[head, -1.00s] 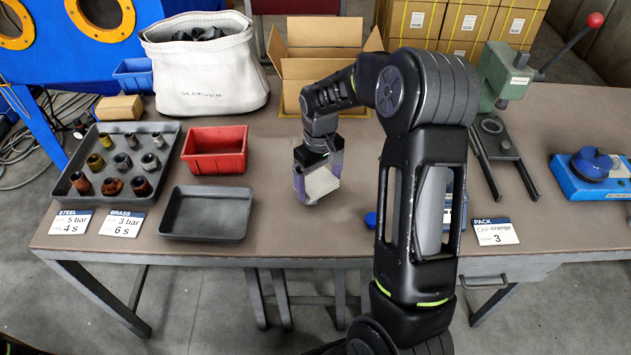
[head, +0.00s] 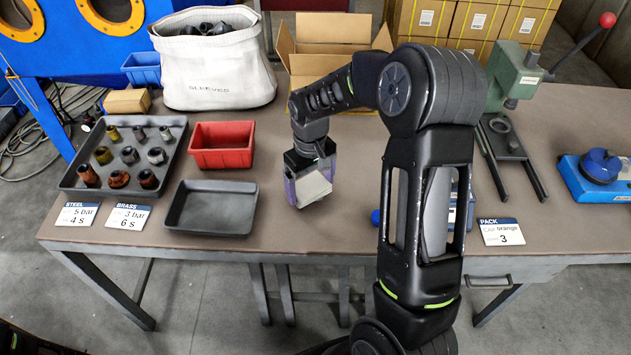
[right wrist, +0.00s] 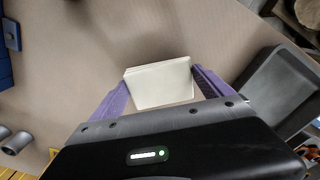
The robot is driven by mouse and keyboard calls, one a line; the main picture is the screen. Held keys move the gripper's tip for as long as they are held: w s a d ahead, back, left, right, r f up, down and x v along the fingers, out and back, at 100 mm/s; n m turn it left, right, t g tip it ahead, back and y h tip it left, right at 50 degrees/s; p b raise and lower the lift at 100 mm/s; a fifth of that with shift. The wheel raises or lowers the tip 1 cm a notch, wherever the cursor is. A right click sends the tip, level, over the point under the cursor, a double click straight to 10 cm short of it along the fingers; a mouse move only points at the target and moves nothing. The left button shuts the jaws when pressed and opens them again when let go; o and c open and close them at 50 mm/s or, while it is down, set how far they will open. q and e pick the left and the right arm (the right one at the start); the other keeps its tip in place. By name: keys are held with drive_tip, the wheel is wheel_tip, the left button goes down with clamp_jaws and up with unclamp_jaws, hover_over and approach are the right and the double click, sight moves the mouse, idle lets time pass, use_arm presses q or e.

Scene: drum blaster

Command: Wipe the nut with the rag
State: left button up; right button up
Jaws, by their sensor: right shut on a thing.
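My right gripper (head: 310,188) is shut on a pale, cream-coloured folded rag (head: 313,187). It holds the rag over the bare table, right of the empty dark tray. In the right wrist view the rag (right wrist: 160,83) sits between the purple fingers. Several nuts and fittings stand in rows in a grey tray (head: 73,181) at the left, among them a silver nut (head: 156,156), a rusty nut (head: 119,179) and a brassy one (head: 103,155). I cannot tell which one is meant. My left gripper is not in view.
An empty dark tray (head: 212,205) and a red bin (head: 221,146) stand between the nut tray and my right gripper. A white bag (head: 213,75) and an open carton (head: 330,35) stand behind. A green press (head: 513,75) and blue device (head: 598,175) are at the right.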

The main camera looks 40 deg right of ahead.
sight(325, 180)
idle(0.3)
drive_tip(key=shift+d, duration=2.2)
drive_tip(key=shift+r, duration=0.1)
wheel_tip(325, 180, up, 6)
drive_tip(key=p, duration=0.4)
